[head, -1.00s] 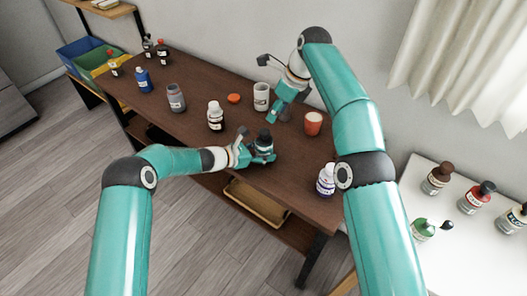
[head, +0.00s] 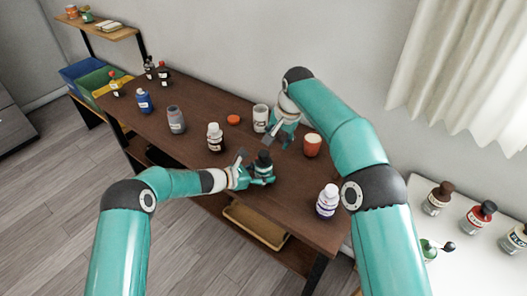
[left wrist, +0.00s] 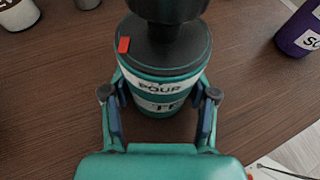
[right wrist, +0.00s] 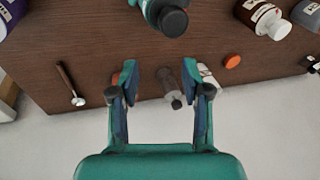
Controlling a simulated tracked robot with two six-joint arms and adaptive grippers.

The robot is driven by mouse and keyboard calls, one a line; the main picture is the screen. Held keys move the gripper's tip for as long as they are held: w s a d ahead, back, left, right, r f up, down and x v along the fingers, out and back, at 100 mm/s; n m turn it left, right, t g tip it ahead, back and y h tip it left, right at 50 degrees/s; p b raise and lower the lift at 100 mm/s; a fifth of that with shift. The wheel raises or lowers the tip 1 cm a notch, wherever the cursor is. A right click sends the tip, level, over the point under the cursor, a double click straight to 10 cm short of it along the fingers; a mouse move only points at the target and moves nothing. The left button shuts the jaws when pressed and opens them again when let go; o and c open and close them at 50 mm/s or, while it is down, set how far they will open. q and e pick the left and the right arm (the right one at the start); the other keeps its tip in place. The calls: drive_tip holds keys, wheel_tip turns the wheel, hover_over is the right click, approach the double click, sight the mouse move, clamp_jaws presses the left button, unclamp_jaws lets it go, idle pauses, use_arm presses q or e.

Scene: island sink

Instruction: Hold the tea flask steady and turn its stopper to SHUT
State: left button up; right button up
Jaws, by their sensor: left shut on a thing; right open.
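The teal tea flask (head: 262,172) stands on the brown table near its front edge, with a black stopper (head: 264,158) on top. In the left wrist view the flask (left wrist: 160,97) has a white band reading POUR, and a red mark (left wrist: 124,44) sits on the black collar, left of that word. The stopper's top is cut off there. My left gripper (head: 250,177) is shut around the flask's body, one finger on each side. My right gripper (head: 276,138) is open and empty behind the flask, apart from it. The flask's stopper (right wrist: 172,20) shows at the top of the right wrist view.
A white mug (head: 260,119), a red cup (head: 312,145) and an orange lid (head: 233,119) are near my right gripper. A grey bottle (right wrist: 172,88) shows beyond its fingers. A white-capped dark bottle (head: 215,138) stands left, a purple-white one (head: 328,201) right.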

sight(264, 153)
drive_tip(key=s+a+r+n+t, duration=0.1)
drive_tip(key=s+a+r+n, duration=0.3)
drive_tip(key=n, duration=0.4)
drive_tip(key=shift+h, duration=0.4)
drive_tip(key=x, duration=0.7)
drive_tip(key=d+x, duration=0.1)
drive_tip(key=x, duration=0.2)
drive_tip(key=shift+w+f, duration=0.15)
drive_tip(key=shift+f, duration=0.1)
drive_tip(key=c, duration=0.9)
